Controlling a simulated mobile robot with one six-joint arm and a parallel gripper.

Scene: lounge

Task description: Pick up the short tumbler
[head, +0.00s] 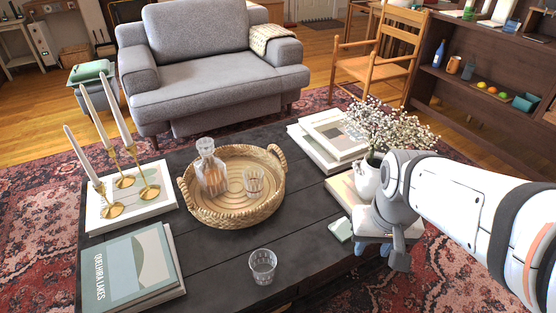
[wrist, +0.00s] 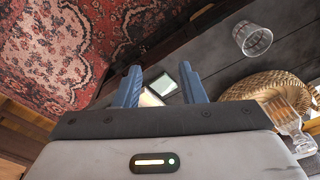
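A clear short glass tumbler (head: 262,266) stands upright on the dark table near its front edge. It also shows at the upper right of the wrist view (wrist: 252,38). A second clear glass (head: 254,181) stands inside the round woven tray (head: 236,216), beside a stoppered decanter (head: 211,168). My gripper (head: 377,250) is over the right side of the table, well to the right of the front tumbler. In the wrist view its blue fingers (wrist: 160,84) are spread apart with nothing held between them.
A small pale green box (head: 341,229) lies near my gripper. A white flower vase (head: 367,178) and books (head: 326,142) are at the right. Candlesticks (head: 124,182) and more books (head: 132,268) are at the left. Bare tabletop surrounds the front tumbler.

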